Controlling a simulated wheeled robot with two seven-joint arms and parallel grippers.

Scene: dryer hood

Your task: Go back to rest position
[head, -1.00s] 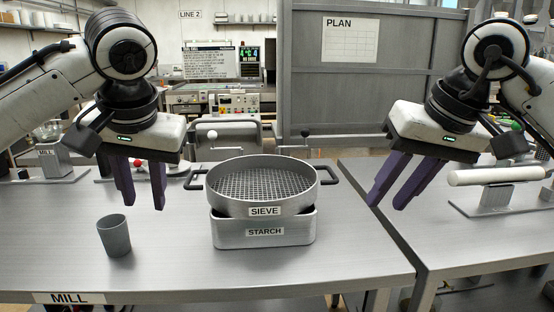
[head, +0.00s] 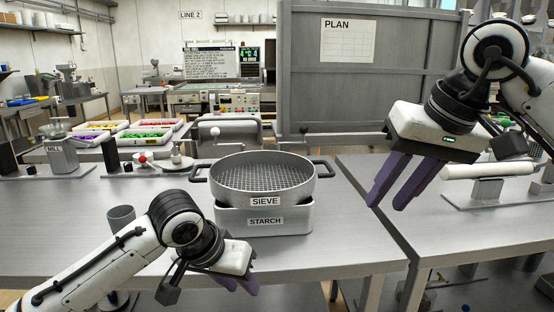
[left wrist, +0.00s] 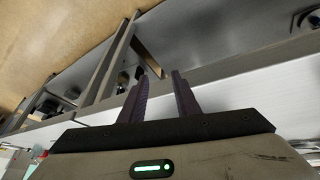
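My left gripper (head: 240,287) hangs low at the front edge of the table, in front of the starch box. In the left wrist view its two purple fingers (left wrist: 160,78) are apart with nothing between them. My right gripper (head: 388,203) is raised over the right side, near the gap between the two tables. Its purple fingers point down and are apart, with nothing between them.
A round sieve (head: 265,202) with black handles sits on the starch box (head: 290,226) on the table (head: 350,240). A grey cup (head: 121,217) stands at left, partly behind my left arm.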

